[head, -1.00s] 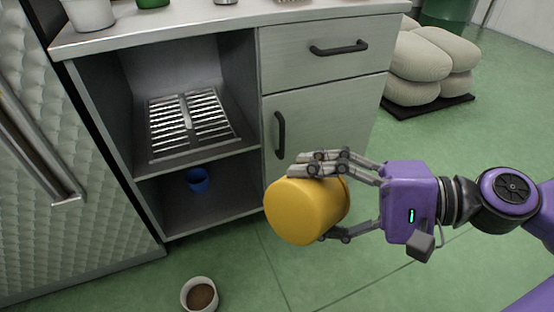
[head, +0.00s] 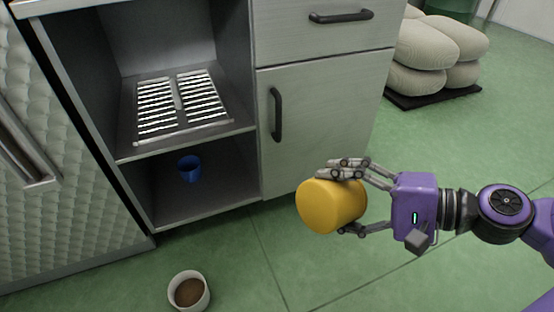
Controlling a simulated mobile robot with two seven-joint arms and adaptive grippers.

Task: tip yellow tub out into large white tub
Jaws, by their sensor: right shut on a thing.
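My right gripper (head: 352,198) is shut on the yellow tub (head: 325,207) and holds it in front of the cabinet door. The tub lies tilted on its side, its closed end toward the left and the camera. Its mouth and any contents are hidden. A white tub (head: 189,292) with brown stuff inside stands upright on the floor at lower left, apart from the gripper. My left gripper is not in view.
The open cabinet has a slatted metal rack (head: 183,106) on its upper shelf and a blue cup (head: 190,168) below. A grey door (head: 318,125) stands behind the tub. Pale sacks (head: 437,52) lie on a dark pallet at upper right.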

